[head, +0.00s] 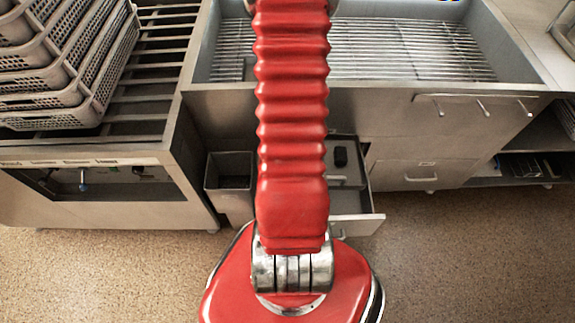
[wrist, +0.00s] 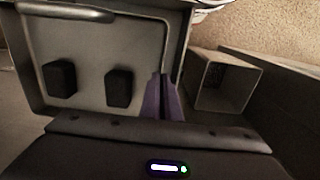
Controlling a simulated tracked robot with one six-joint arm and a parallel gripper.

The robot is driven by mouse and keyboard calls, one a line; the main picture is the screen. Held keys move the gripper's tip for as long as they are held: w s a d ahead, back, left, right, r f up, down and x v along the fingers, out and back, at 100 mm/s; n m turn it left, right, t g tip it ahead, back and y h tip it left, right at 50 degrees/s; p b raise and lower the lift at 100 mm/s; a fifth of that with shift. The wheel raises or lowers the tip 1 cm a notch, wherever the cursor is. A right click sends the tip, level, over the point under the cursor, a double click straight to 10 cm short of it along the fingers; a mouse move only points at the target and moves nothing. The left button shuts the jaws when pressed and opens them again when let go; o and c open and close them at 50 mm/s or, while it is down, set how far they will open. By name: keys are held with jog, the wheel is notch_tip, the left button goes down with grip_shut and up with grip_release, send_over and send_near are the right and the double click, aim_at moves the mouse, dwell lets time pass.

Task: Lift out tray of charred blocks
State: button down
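A grey tray with a raised rim (wrist: 92,15) fills the left of the wrist view. Two black charred blocks, one on the left (wrist: 60,78) and one on the right (wrist: 118,87), lie in it. In the head view the tray shows low in the cabinet (head: 347,197), partly behind my red arm, with one dark block (head: 341,157) visible. My gripper (wrist: 163,90) shows purple fingers close together beside the tray's right wall. Whether they pinch that wall or are just apart is unclear. The head view hides my gripper behind the arm.
An empty open bin (wrist: 228,82) stands right of the tray in the wrist view, and left of my arm in the head view (head: 230,170). Stacked perforated baskets (head: 60,60) sit on a slatted rack at left. A wire-grid basin (head: 410,45) is above the cabinet. The front floor is clear.

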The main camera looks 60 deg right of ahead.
jog(key=shift+r, duration=0.7)
jog(key=shift+s, duration=0.1)
